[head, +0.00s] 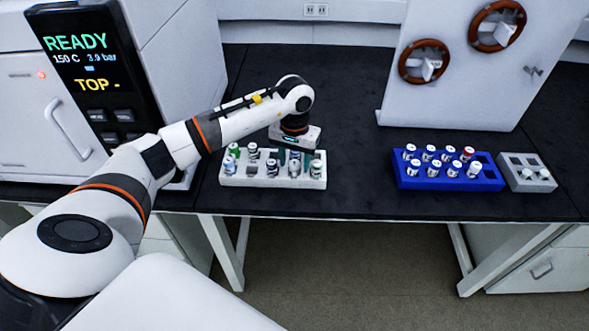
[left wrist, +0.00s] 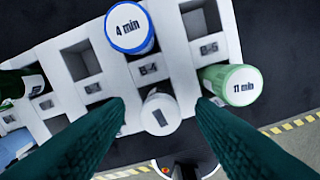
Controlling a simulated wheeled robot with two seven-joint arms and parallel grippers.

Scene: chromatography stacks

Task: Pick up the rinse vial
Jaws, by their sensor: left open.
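My left gripper (head: 293,153) is over the back of a white rack (head: 235,181) on the black bench. In the left wrist view its dark green fingers (left wrist: 159,104) are open and apart. A white-capped vial (left wrist: 159,115) stands in the rack in the gap between them; its mark is too faint to read. A blue-capped vial marked 4 min (left wrist: 128,28) and a green-capped vial marked 11 min (left wrist: 233,84) stand nearby. No label reading rinse is legible, so I cannot tell which vial is the rinse vial. My right gripper is not in view.
A blue rack (head: 449,184) with several vials stands to the right, beside a grey block (head: 518,159) holding two white-capped vials. A machine with a READY screen (head: 78,43) stands at left. A white panel (head: 447,110) stands behind. Bench between racks is clear.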

